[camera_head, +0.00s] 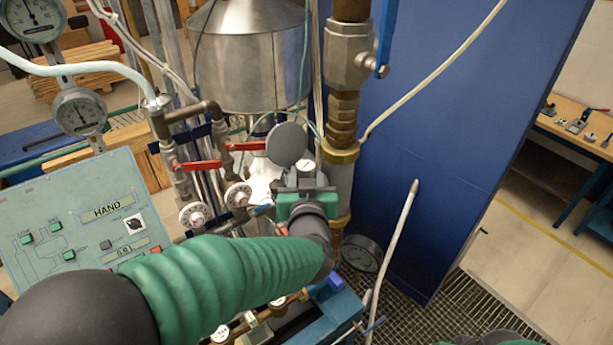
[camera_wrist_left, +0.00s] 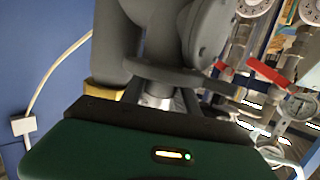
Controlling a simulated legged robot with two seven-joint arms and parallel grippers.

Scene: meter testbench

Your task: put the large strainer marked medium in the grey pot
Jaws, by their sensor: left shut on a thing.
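My left gripper (camera_head: 298,180) is at the middle of the bench, in front of the brown pipe column. It is shut on a grey part that its own body mostly hides. A round grey disc (camera_head: 287,143) stands just above the gripper. In the left wrist view a grey round-faced piece (camera_wrist_left: 210,35) and grey upright shapes fill the space beyond the green gripper body. I cannot tell which of these is the strainer and which is the pot. No "medium" marking is readable.
The control panel (camera_head: 85,220) marked HAND stands left. Red-handled valves (camera_head: 197,165), gauges (camera_head: 78,112) and a steel vessel (camera_head: 250,55) crowd the left and back. A vertical brown pipe (camera_head: 342,105) and blue wall (camera_head: 440,130) lie behind to the right. A white hose (camera_head: 392,245) rises right of the gripper.

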